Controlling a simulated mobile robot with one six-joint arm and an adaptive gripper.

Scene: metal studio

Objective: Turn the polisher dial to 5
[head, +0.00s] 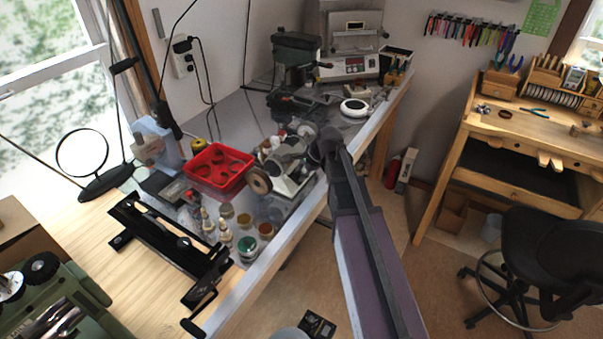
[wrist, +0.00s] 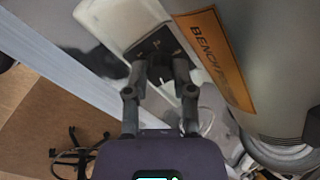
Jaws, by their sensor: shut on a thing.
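The polisher (head: 291,164) is a pale bench machine with a round brown wheel, near the front edge of the grey bench. In the wrist view its grey body (wrist: 275,50) carries an orange label reading "BENCH". A black dial plate (wrist: 150,48) with small pale marks is on its pale base. My gripper (wrist: 160,66) points at this plate and is shut on the small dark dial (wrist: 160,74), which is largely hidden between the fingertips. The dial's setting cannot be read. In the head view my arm reaches in from below, and the dial is hidden.
A red tray (head: 217,166) and several small jars stand left of the polisher. A drill press (head: 297,55) and a small kiln (head: 352,45) stand behind. The bench's front edge (wrist: 60,55) runs close to my gripper. Open floor lies right of the bench.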

